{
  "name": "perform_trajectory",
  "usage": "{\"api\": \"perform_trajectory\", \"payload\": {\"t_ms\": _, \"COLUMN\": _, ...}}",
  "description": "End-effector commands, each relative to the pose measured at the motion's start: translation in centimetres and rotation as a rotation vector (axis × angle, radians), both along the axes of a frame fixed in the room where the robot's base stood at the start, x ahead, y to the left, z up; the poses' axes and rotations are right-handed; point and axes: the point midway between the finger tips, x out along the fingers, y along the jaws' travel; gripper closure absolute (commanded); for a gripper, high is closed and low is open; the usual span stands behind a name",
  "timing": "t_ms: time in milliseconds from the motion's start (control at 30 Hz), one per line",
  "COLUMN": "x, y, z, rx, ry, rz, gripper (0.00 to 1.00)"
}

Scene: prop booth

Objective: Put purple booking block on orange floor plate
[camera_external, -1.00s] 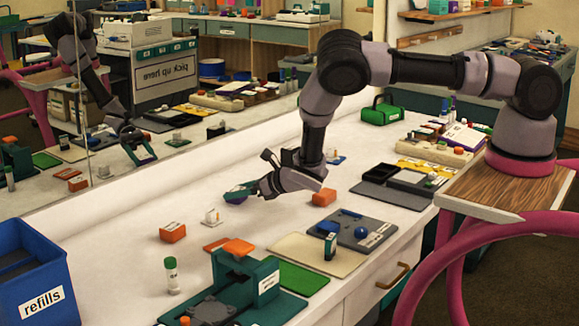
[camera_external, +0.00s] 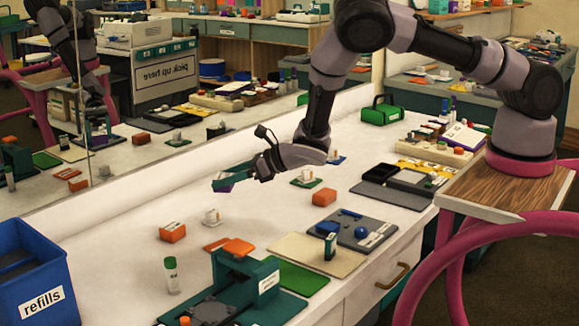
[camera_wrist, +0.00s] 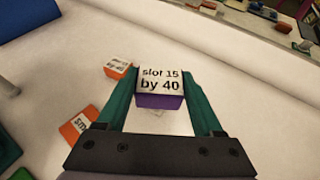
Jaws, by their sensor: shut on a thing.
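The purple booking block (camera_wrist: 158,101) has a white top label reading "slot 15 by 40" and sits between my gripper's two teal fingers in the wrist view. My gripper (camera_external: 230,181) is shut on it and holds it above the white counter; the block (camera_external: 223,187) is partly hidden by a finger in the external view. The orange floor plate (camera_external: 216,244) is a small flat piece beside the teal press, nearer the camera than my gripper. A flat orange piece with a white label (camera_wrist: 78,125), apparently this plate, shows at left in the wrist view.
An orange labelled block (camera_external: 172,232) and a small white item (camera_external: 211,217) stand near the plate. A mirror lines the back.

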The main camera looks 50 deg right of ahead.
Motion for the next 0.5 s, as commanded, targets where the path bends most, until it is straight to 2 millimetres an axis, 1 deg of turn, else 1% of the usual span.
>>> {"api": "perform_trajectory", "payload": {"t_ms": 33, "x": -1.5, "y": 2.0, "z": 0.2, "rx": 0.003, "ry": -0.001, "rz": 0.048, "gripper": 0.88}}
{"api": "perform_trajectory", "payload": {"t_ms": 100, "x": -3.4, "y": 4.3, "z": 0.4, "rx": 0.004, "ry": -0.001, "rz": 0.113, "gripper": 0.88}}
{"api": "perform_trajectory", "payload": {"t_ms": 200, "x": -5.7, "y": 6.9, "z": 0.6, "rx": 0.008, "ry": -0.004, "rz": 0.186, "gripper": 0.88}}
{"api": "perform_trajectory", "payload": {"t_ms": 300, "x": -7.4, "y": 8.5, "z": 0.8, "rx": 0.010, "ry": -0.006, "rz": 0.236, "gripper": 0.88}}
{"api": "perform_trajectory", "payload": {"t_ms": 367, "x": -8.0, "y": 9.1, "z": 0.7, "rx": 0.011, "ry": -0.006, "rz": 0.253, "gripper": 0.88}}
{"api": "perform_trajectory", "payload": {"t_ms": 467, "x": -8.5, "y": 9.5, "z": -0.3, "rx": 0.010, "ry": -0.005, "rz": 0.268, "gripper": 0.88}}
{"api": "perform_trajectory", "payload": {"t_ms": 500, "x": -8.6, "y": 9.6, "z": -1.1, "rx": 0.010, "ry": -0.005, "rz": 0.271, "gripper": 0.88}}
